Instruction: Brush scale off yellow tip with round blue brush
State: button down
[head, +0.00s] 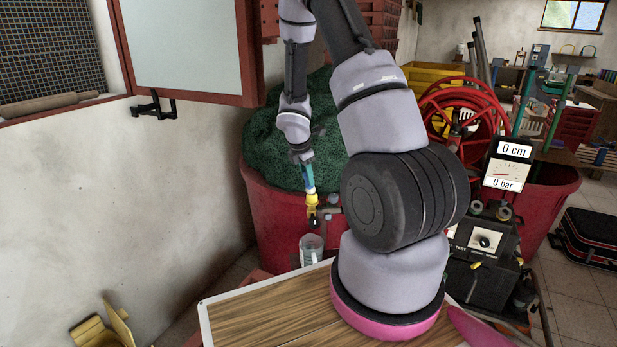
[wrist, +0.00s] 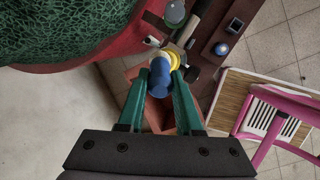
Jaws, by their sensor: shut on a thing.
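My gripper (wrist: 161,88) is shut on the round blue brush (wrist: 159,76), which sits between its green fingertips in the wrist view. The yellow tip (wrist: 174,59) shows just beyond the brush head, partly covered by it. They look touching or very close, but I cannot tell which. In the head view my gripper (head: 308,175) points down, and the yellow tip (head: 312,200) is directly under it, above a clear jar (head: 311,250). The brush is too small there to make out clearly. Any scale on the tip cannot be made out.
A red tub with green netting (head: 275,140) stands behind the gripper. A gauge (head: 507,165) reads 0 cm and 0 bar. A red hose reel (head: 465,105) is behind my arm. A window shutter (head: 190,45) hangs left.

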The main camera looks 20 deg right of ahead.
jog(key=shift+s+d+f, duration=0.1)
jog(key=shift+s+d, duration=0.1)
jog(key=shift+s, duration=0.55)
jog(key=shift+w+a, duration=0.2)
jog(key=shift+w, duration=0.55)
jog(key=shift+s+d, duration=0.2)
jog(key=shift+s, duration=0.55)
jog(key=shift+w+a, duration=0.2)
jog(key=shift+w, duration=0.6)
jog(key=shift+s+d, duration=0.1)
jog(key=shift+s, duration=0.3)
jog(key=shift+r, duration=3.6)
